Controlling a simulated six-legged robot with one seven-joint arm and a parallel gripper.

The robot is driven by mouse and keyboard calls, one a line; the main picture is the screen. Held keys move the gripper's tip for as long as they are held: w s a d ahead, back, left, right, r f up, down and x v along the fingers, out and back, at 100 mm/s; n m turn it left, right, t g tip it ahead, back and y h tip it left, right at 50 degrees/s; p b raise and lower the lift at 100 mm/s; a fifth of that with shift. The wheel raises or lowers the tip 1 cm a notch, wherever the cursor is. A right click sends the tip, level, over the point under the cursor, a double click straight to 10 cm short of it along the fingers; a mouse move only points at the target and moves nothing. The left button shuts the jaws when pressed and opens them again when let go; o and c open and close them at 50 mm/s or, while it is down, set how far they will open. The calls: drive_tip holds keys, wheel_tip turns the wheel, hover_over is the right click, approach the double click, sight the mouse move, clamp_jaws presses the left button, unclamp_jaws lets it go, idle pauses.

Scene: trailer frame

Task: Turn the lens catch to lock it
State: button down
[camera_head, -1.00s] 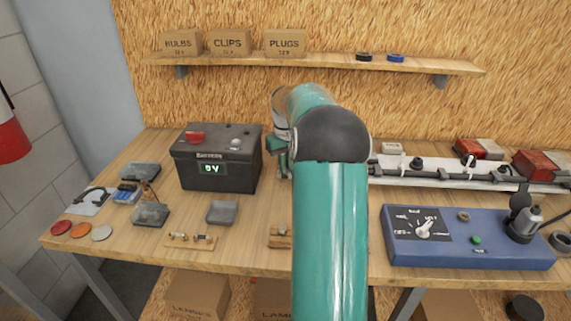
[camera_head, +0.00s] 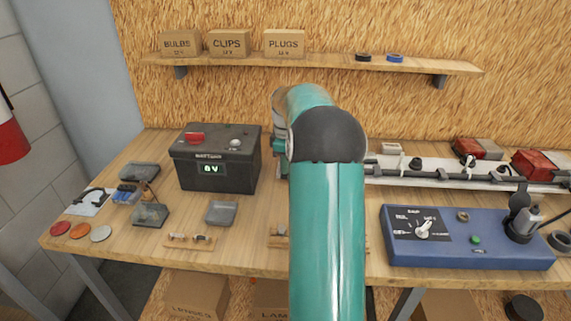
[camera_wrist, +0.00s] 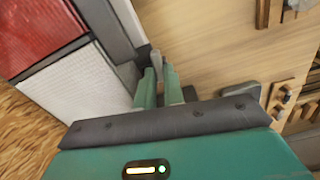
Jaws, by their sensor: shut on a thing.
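In the wrist view a lamp with a red lens (camera_wrist: 40,30) and a white lens (camera_wrist: 82,88) in a dark grey housing fills the upper left. My gripper (camera_wrist: 159,72) is at the housing's right edge, its two green fingers close together. They are shut on a small grey piece, the lens catch (camera_wrist: 155,58), whose tip shows between the fingers. The fingers hide most of the catch, so I cannot tell its exact angle. In the head view my own arm hides the gripper and this lamp.
A battery box (camera_head: 215,160) stands left of my arm. A blue test panel (camera_head: 470,238) and a white rail with red-and-white lamps (camera_head: 470,176) are at right. Small trays (camera_head: 221,212) and loose discs (camera_head: 80,230) lie at the left. Bare bench (camera_wrist: 220,45) lies right of the fingers.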

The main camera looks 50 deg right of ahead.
drive_tip(key=shift+w+n, duration=0.1)
drive_tip(key=shift+n, duration=0.7)
drive_tip(key=c, duration=1.5)
unclamp_jaws()
drive_tip(key=shift+d, duration=0.1)
